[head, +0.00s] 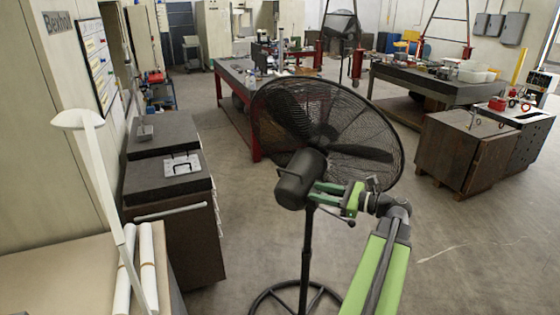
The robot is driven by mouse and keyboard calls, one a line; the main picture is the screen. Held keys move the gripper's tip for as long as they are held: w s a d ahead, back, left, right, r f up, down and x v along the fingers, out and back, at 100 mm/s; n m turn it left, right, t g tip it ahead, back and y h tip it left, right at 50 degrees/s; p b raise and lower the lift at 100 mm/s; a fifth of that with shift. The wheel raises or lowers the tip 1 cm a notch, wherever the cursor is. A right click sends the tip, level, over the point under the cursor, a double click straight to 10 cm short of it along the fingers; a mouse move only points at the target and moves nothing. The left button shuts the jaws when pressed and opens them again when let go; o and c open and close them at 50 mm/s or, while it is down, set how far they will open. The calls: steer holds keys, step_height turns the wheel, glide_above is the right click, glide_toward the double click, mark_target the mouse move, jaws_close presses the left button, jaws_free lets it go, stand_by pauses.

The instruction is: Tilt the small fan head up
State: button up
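A black pedestal fan stands in the middle of the head view. Its round wire-caged head (365,153) faces away from me, with the dark motor housing (298,181) at the back. The head sits on a thin black pole (307,245) with a ring base (268,301). My gripper (318,194), at the end of my green arm, is at the right side of the motor housing, by the top of the pole. Its green fingers overlap the housing's edge; I cannot tell whether they touch or hold anything. The fan's tilt joint is not clearly visible.
A dark cabinet (175,245) stands at left, beside a beige table (60,280) with white rolls and a white lamp (115,200). A red-legged workbench (235,100) is behind the fan. A wooden cabinet (460,155) stands at right. Floor at right front is clear.

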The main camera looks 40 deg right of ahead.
mark_target(284, 171)
step_height(284, 171, up, 2)
steer(key=s+d+m+t+h, duration=0.1)
steer(key=s+d+m, duration=0.1)
steer(key=d, duration=0.1)
steer(key=x, duration=1.7)
steer(key=shift+w+a+r, duration=0.1)
steer(key=shift+a+r, duration=0.15)
steer(key=shift+r, duration=0.05)
steer(key=shift+c, duration=0.3)
jaws_close()
